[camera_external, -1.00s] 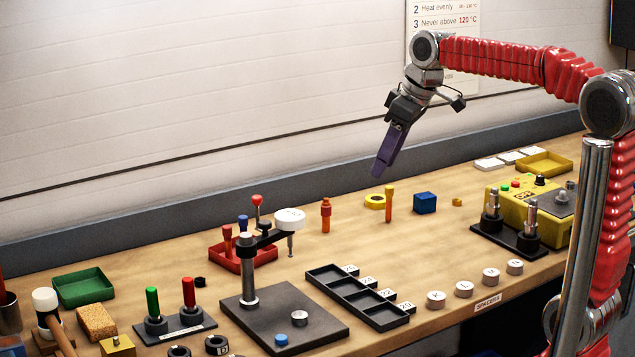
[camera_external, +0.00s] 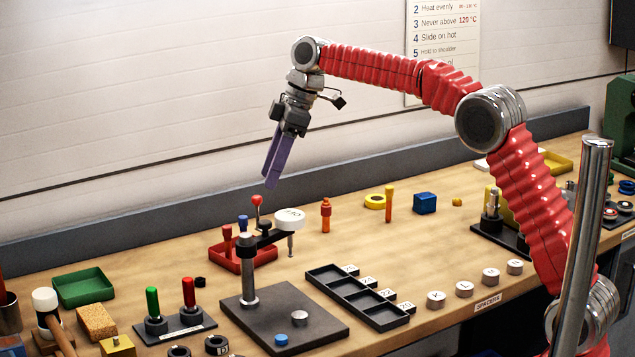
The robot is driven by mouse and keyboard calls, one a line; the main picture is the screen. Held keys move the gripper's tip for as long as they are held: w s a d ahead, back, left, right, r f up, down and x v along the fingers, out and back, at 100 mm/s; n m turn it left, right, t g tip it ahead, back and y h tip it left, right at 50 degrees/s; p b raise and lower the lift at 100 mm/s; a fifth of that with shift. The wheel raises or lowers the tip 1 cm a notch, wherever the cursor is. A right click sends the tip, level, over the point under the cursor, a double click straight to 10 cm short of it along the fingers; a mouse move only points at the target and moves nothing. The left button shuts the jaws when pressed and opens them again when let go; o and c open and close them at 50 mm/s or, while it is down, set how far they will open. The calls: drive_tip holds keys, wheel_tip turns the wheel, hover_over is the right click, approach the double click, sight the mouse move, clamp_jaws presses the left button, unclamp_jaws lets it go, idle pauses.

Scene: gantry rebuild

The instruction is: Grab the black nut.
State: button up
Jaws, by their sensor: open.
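A small black piece (camera_external: 200,282), which looks like the black nut, lies on the bench behind the stand with the green and red handles. It is too small to make out its shape or hole. My gripper (camera_external: 271,180) is open and empty, with its purple fingers pointing down. In the picture it is above and to the right of the black piece, over the area of the red tray and well clear of the bench.
A red tray (camera_external: 228,259) with upright red and blue handles stands below my gripper. A metal post with a white-capped arm (camera_external: 289,217) rises beside it. Black rings (camera_external: 216,345) lie at the front edge. A green tray (camera_external: 83,288) stands left.

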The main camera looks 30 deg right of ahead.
drive_tip(key=w+a+f+n+g, duration=0.1)
drive_tip(key=w+a+f+n, duration=0.3)
drive_tip(key=a+f, duration=0.4)
drive_tip(key=shift+a+f+g+y, duration=0.3)
drive_tip(key=shift+a+y, duration=0.1)
drive_tip(key=shift+a, duration=0.75)
drive_tip(key=shift+f, duration=0.1)
approach(201, 279)
drive_tip(key=shift+x, duration=1.2)
drive_tip(key=shift+a, duration=0.25)
drive_tip(key=shift+d+x, duration=0.2)
drive_tip(key=shift+x, duration=2.35)
drive_tip(key=shift+f, duration=0.1)
drive_tip(key=shift+c, duration=0.6)
